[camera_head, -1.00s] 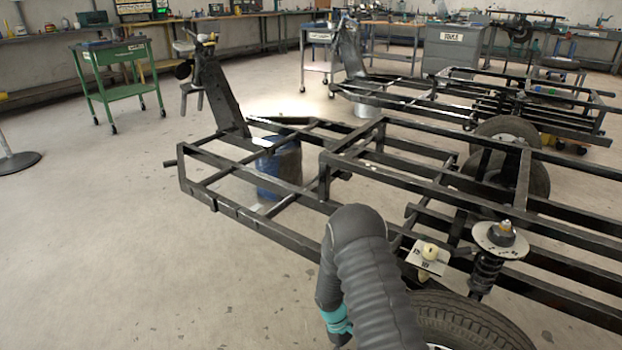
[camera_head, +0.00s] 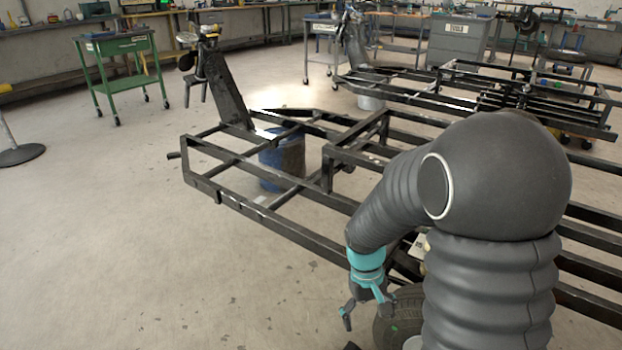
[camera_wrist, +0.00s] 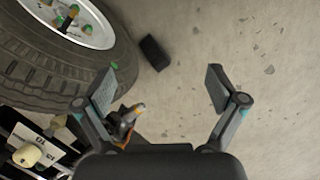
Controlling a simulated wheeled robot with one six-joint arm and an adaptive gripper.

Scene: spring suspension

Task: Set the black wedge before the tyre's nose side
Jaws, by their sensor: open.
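The black wedge (camera_wrist: 154,53) lies on the concrete floor in the wrist view, just right of the tyre (camera_wrist: 62,62), with a narrow gap to its tread. In the head view, a dark corner at the bottom edge (camera_head: 352,346) may be the same wedge. The tyre (camera_head: 392,326) shows there only in part, behind my arm. My gripper (camera_wrist: 161,90) is open and empty, its fingers spread above the floor. The wedge lies beyond the fingertips, between their lines and nearer the left finger. In the head view my gripper (camera_head: 365,310) hangs beside the tyre, left of it.
A black tube frame (camera_head: 255,215) spans the middle and right, close behind my arm. A blue drum (camera_head: 283,165) stands under it.

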